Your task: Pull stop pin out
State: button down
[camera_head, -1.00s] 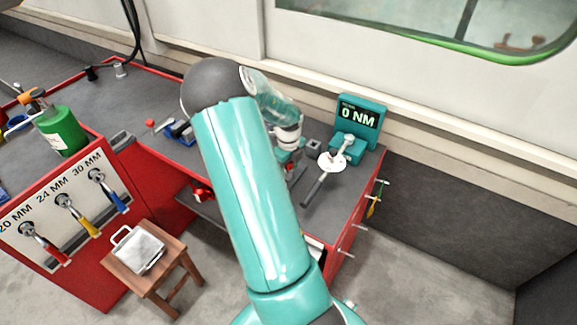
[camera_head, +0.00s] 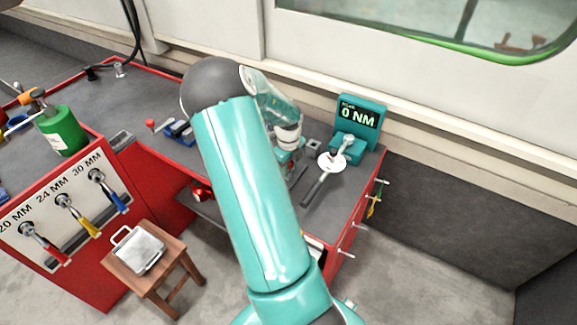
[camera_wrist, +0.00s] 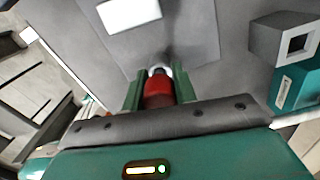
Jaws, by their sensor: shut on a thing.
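My gripper (camera_wrist: 160,95) shows in the wrist view with its two green fingers closed on the red stop pin (camera_wrist: 158,92). The pin's red body sits between the fingers, with a pale rounded ring or end just beyond it. Whether the pin is still seated in anything cannot be told. In the head view my gripper (camera_head: 290,158) is low over the right part of the bench, mostly hidden behind my own arm, and the pin is not clear there.
The grey bench top (camera_head: 230,140) has a torque display reading 0 NM (camera_head: 360,115) at its right end. A tool with a round white disc (camera_head: 331,163) lies before it. A blue vise-like piece (camera_head: 180,130) is left of my arm. A wooden stool (camera_head: 150,262) stands in front.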

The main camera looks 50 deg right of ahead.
jog(key=shift+r, duration=0.5)
jog(key=shift+r, duration=3.9)
